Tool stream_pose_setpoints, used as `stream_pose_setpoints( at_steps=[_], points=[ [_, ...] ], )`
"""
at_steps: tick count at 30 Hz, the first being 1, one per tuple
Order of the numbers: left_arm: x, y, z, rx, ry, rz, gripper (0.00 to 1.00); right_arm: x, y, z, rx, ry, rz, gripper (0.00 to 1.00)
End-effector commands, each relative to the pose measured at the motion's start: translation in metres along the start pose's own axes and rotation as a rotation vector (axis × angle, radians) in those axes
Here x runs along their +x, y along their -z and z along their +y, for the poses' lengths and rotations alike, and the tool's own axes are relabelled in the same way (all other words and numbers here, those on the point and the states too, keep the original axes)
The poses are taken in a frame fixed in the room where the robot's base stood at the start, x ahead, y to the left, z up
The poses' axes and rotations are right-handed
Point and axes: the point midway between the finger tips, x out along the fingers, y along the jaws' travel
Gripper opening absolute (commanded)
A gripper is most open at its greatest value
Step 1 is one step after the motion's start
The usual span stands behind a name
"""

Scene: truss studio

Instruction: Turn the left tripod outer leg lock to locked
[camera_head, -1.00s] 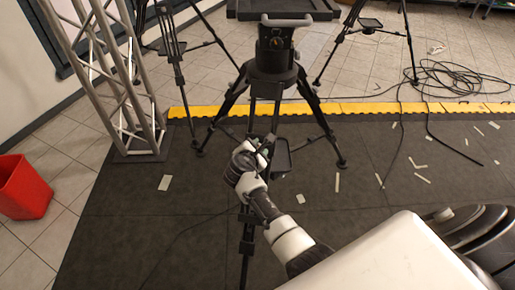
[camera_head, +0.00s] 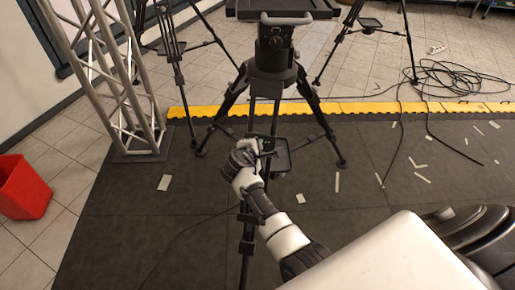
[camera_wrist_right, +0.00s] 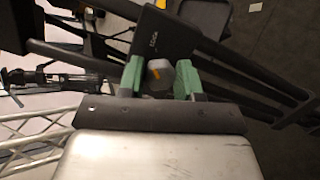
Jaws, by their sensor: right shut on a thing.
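The black tripod (camera_head: 272,75) stands in the middle of the head view, with one leg (camera_head: 247,238) running down toward me. My right gripper (camera_head: 266,153) is at that leg, below the tripod's hub. The knob sits on a black lock housing (camera_wrist_right: 163,38) on the leg. In the head view the knob is too small to make out. My left gripper is not in view.
More tripods stand behind a yellow floor strip (camera_head: 370,108). Cables (camera_head: 450,82) lie coiled at the back right. Paper scraps lie on the dark mat (camera_head: 130,225).

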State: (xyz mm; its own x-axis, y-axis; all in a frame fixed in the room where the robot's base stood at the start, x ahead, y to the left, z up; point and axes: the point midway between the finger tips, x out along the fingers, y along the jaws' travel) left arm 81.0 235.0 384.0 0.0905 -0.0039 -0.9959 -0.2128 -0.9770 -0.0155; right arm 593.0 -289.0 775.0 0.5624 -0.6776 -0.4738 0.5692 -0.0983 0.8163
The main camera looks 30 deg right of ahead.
Motion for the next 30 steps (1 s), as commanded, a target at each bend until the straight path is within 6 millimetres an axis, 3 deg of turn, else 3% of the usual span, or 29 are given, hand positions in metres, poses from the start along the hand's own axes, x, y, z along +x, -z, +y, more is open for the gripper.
stream_pose_setpoints(
  at_steps=[11, 12, 16, 30],
  points=[
    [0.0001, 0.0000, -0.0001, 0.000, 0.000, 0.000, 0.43, -0.0002, 0.0004, -0.0013, 0.003, 0.003, 0.001, 0.11],
    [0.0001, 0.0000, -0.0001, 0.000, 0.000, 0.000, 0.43, -0.0002, 0.0005, -0.0013, 0.003, 0.003, 0.001, 0.40],
    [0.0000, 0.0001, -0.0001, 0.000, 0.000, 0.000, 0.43, -0.0001, 0.0004, -0.0010, 0.002, 0.002, 0.001, 0.60],
    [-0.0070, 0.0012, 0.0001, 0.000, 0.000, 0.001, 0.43, -0.0009, -0.0038, 0.0052, 0.002, 0.000, 0.000, 0.60]
  ],
)
